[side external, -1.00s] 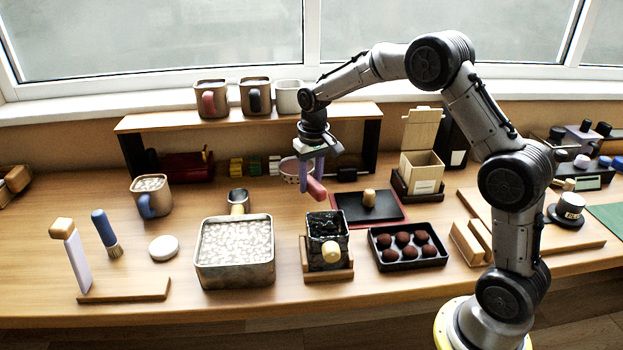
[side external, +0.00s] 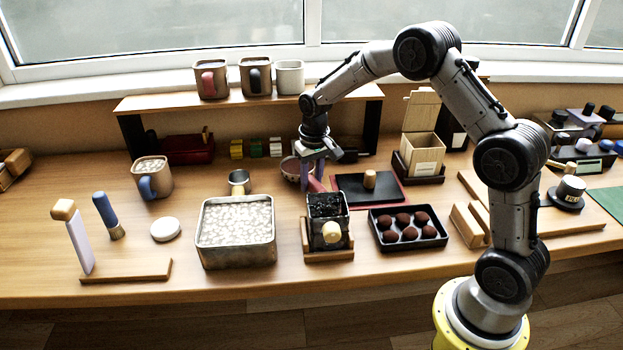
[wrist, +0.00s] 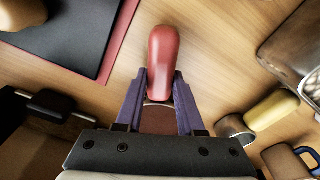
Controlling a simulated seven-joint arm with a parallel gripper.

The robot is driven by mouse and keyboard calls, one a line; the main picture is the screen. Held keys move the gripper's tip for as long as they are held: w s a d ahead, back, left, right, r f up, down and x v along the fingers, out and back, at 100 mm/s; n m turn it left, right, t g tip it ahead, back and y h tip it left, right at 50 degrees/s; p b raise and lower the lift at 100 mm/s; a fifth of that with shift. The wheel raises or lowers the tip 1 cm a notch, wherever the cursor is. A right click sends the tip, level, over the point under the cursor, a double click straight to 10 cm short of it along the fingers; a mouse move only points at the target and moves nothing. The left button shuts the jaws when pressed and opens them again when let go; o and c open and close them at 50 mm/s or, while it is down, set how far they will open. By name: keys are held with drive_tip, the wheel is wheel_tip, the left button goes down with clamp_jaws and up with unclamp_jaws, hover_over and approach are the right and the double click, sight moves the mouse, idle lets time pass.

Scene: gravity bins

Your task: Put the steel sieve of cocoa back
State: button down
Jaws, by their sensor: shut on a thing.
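The steel sieve has a red handle (wrist: 165,62), and brown cocoa (wrist: 158,118) shows between the fingers in the wrist view. My gripper (wrist: 160,92) is shut on the sieve near the handle. In the side view my gripper (side external: 313,180) holds it low over the table, just behind the dark-filled box on a wooden stand (side external: 328,254). The sieve's round bowl (side external: 290,168) shows left of the fingers, partly hidden by them. I cannot tell whether the sieve touches the table.
A steel pan of pale pieces (side external: 236,262) and a scoop (side external: 238,181) lie to the left. A black board on a red mat (side external: 350,189) and a truffle tray (side external: 408,243) are to the right. A shelf with mugs (side external: 180,100) stands behind.

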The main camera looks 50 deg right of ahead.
drive_tip(key=shift+f, duration=0.55)
idle(0.5)
drive_tip(key=shift+c, duration=2.2)
unclamp_jaws()
wheel_tip(320, 180, up, 14)
drive_tip(key=s, duration=0.1)
drive_tip(key=shift+a+f, duration=0.15)
drive_tip(key=shift+a, duration=0.05)
